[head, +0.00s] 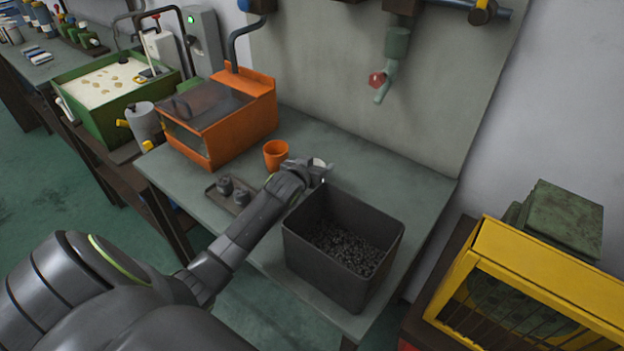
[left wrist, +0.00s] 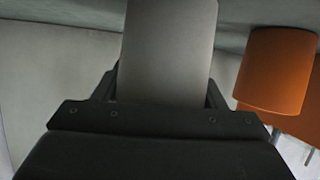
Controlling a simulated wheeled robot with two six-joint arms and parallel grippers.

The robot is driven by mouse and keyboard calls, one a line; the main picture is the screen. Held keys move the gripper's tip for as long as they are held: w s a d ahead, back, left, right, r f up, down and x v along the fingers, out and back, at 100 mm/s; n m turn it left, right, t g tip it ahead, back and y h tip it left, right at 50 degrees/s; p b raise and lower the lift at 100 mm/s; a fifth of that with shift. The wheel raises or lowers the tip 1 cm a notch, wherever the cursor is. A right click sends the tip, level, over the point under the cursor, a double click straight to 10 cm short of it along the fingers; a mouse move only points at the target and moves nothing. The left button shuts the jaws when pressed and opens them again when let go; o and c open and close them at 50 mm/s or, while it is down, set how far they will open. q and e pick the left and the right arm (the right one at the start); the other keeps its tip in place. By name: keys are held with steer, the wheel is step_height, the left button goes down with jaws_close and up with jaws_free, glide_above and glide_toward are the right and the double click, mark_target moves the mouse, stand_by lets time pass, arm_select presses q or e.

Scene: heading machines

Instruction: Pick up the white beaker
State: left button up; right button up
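The white beaker (head: 320,163) is above the grey table, behind the dark bin and right of the orange cup. It is small and partly hidden by my left gripper (head: 316,173). In the left wrist view the beaker (left wrist: 168,50) fills the middle as a pale grey-white shape and runs out of the top edge. The dark fingers of my left gripper lie against both its sides, with no gap visible, so the gripper looks shut on it. Its base is out of that view, so I cannot tell whether it touches the table. My right gripper is not in view.
The orange cup (head: 276,154) stands close by; it also shows in the left wrist view (left wrist: 277,70). A tray (head: 218,197) with small dark parts is left of my forearm. The dark bin (head: 325,262) of small pieces stands in front. An orange machine (head: 245,125) is behind left.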

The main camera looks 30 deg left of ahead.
arm_select(q)
steer(key=c, duration=0.4)
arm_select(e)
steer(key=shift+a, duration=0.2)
